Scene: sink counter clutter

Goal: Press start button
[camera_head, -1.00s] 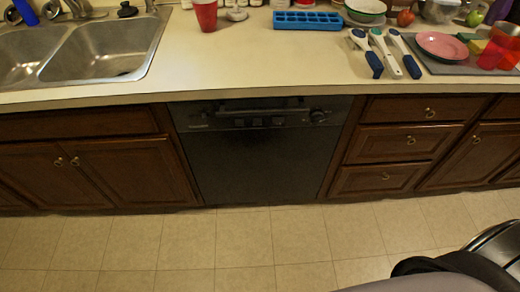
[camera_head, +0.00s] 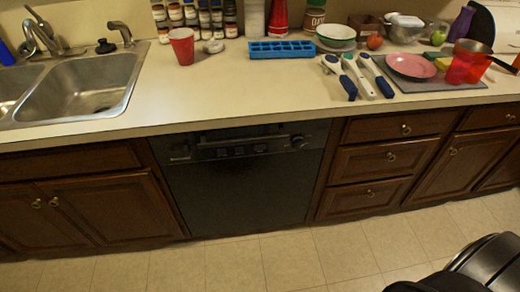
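A black dishwasher (camera_head: 240,195) is built into the wooden cabinets under the counter, and its door looks closed. Its control panel (camera_head: 232,145) runs along the top of the door. The panel has a few small buttons (camera_head: 239,150) in the middle and a round knob (camera_head: 298,142) at the right. Which button is the start button cannot be told at this size. Neither gripper shows in the head view. A dark part at the lower right corner appears to be mine.
The counter (camera_head: 215,95) above holds a red cup (camera_head: 182,46), a blue ice tray (camera_head: 295,49), several utensils and a pink plate (camera_head: 411,65). A double sink (camera_head: 80,88) is at the left. The tiled floor (camera_head: 240,265) before the dishwasher is clear.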

